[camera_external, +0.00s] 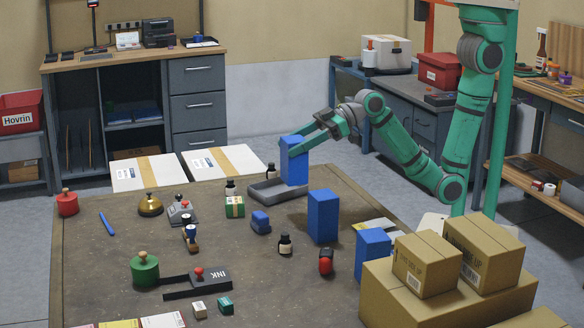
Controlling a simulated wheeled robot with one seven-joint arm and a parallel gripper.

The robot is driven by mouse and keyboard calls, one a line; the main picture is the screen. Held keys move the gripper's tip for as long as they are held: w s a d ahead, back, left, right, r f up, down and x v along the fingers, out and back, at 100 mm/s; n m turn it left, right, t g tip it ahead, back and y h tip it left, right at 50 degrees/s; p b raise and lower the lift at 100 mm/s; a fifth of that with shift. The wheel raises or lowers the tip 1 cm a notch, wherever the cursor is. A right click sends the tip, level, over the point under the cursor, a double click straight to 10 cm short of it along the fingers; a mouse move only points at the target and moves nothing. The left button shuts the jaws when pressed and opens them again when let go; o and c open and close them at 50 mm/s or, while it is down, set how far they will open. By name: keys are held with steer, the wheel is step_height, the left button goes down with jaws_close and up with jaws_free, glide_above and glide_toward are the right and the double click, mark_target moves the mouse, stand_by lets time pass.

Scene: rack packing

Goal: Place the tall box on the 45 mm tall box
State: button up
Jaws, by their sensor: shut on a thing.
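My gripper (294,146) reaches in from the right and is shut on the upper part of a blue box (293,168). This box is upright, at the far side of the table. Its lower end is at a grey tray (262,193); I cannot tell whether it rests in the tray or hangs just above it. A second upright blue box (323,218) stands nearer, right of the table's middle. A third blue box (372,255) stands at the right, partly hidden by cartons. No size labels show, so I cannot tell which is 45 mm tall.
Cardboard cartons (428,264) crowd the right front corner. Stamps and a brass bell (150,205) lie left.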

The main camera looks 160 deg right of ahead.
step_height(320, 180, up, 15)
steer(key=w+a+r+n+t+y, duration=0.1)
steer(key=w+a+n+t+y, duration=0.1)
steer(key=w+a, duration=0.5)
steer(key=w+a+n+t+y, duration=0.1)
steer(key=w+a+n+y, duration=0.25)
steer(key=w+a, duration=0.7)
steer(key=w+a+n+t+y, duration=0.1)
steer(key=w+a+n+y, duration=0.25)
steer(key=w+a, duration=0.7)
steer(key=s+a+f, duration=0.1)
steer(key=f, duration=0.5)
steer(key=s+a+f, duration=0.1)
steer(key=a+f, duration=0.1)
steer(key=f, duration=0.5)
steer(key=shift+s, duration=0.25)
steer(key=shift+f, duration=0.15)
steer(key=o, duration=1.3)
steer(key=shift+f, duration=0.1)
